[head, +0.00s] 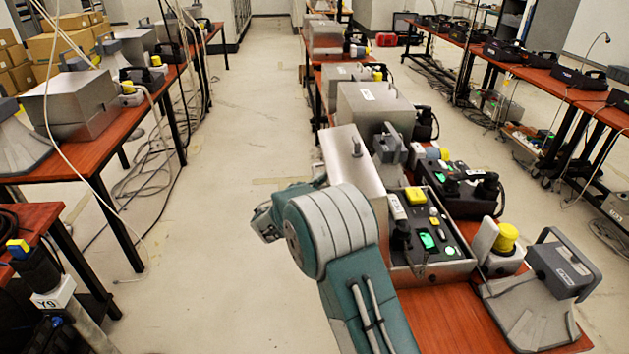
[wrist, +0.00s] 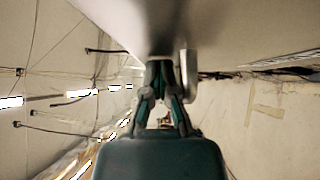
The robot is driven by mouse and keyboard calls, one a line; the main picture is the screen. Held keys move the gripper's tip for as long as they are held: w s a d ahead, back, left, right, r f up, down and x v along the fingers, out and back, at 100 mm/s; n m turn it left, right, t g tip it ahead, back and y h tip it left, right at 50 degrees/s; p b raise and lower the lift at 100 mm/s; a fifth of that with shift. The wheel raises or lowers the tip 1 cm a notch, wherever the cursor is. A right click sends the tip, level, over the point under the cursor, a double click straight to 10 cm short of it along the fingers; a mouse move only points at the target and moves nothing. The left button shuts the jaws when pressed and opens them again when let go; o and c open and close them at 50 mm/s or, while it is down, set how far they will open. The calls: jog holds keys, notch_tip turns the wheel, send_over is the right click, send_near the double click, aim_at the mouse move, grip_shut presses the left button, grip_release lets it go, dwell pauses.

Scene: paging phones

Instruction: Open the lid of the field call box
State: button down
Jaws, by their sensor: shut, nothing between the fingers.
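The field call box (head: 432,262) stands on the near end of the wooden table. Inside the box are a handset, a yellow block and green-lit panels. My arm covers the lid's lower part in the head view, and my fingertips are hidden there. In the wrist view my gripper (wrist: 160,68) is shut and empty. Its tips are close under a grey metal surface, probably the lid (wrist: 125,18), beside a metal latch (wrist: 189,72); contact is unclear.
A yellow-topped button unit (head: 506,238) and a grey handled device (head: 562,268) stand right of the box. A black case (head: 460,185) and a closed grey box (head: 375,108) are behind it. The floor aisle (head: 225,200) on the left is clear.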

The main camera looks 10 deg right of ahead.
aim_at(331, 171)
jog(key=shift+d+r+m+g+y, duration=0.15)
jog(key=shift+d+r+m, duration=0.2)
jog(key=shift+d, duration=0.35)
jog(key=shift+d+r+m+g+y, duration=0.15)
jog(key=shift+d+r, duration=0.3)
jog(key=shift+d, duration=0.2)
jog(key=d+r+m+g+y, duration=0.1)
jog(key=d+r+m+y, duration=0.1)
jog(key=d, duration=0.7)
jog(key=d+r+m+g+y, duration=0.2)
jog(key=d, duration=0.6)
jog(key=shift+d+r+m+y, duration=0.3)
jog(key=shift+d+r, duration=0.05)
jog(key=shift+d, duration=0.2)
jog(key=shift+a, duration=0.1)
